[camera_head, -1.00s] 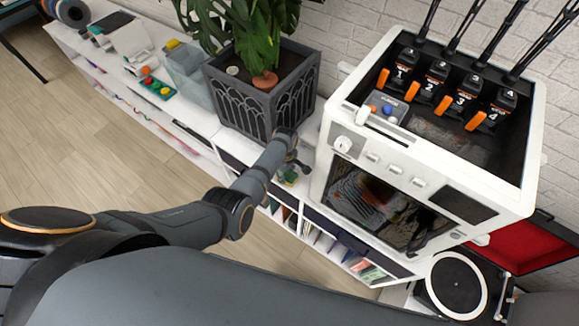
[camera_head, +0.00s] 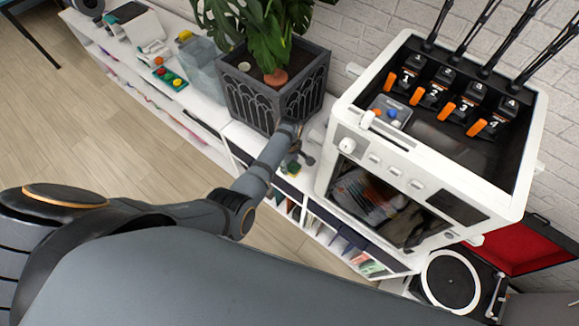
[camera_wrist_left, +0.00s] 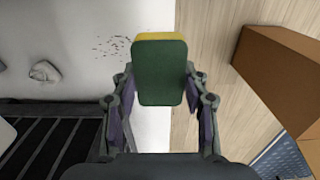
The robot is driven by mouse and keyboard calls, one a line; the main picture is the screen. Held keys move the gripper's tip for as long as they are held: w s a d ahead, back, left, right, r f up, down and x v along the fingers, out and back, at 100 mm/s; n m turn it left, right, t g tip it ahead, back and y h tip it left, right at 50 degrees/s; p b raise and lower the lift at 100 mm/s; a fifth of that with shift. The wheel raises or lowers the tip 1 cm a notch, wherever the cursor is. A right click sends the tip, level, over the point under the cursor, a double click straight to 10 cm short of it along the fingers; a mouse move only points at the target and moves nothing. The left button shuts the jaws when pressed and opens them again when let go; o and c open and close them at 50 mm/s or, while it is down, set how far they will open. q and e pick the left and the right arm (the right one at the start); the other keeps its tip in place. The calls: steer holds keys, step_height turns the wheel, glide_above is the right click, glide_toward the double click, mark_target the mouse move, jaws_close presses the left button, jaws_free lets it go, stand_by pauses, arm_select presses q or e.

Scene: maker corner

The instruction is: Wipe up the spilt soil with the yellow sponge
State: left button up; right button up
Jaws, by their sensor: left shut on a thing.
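My left gripper (camera_head: 298,155) is low over the front edge of the white shelf top, between the dark planter and the white printer. In the left wrist view the gripper (camera_wrist_left: 160,92) is shut on the sponge (camera_wrist_left: 160,75), which has a green face and a yellow strip at its far end. My right gripper is not in view.
The dark planter (camera_head: 262,100) with a leafy plant stands behind the gripper. The big white printer (camera_head: 345,145) stands close on the right. A pale crumpled thing (camera_wrist_left: 44,72) lies left of the soil. A brown box (camera_wrist_left: 275,75) is at the right, over the wooden floor.

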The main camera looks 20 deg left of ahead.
mark_target(290, 164)
arm_select(q)
steer(key=shift+r, duration=0.2)
steer(key=shift+r, duration=1.45)
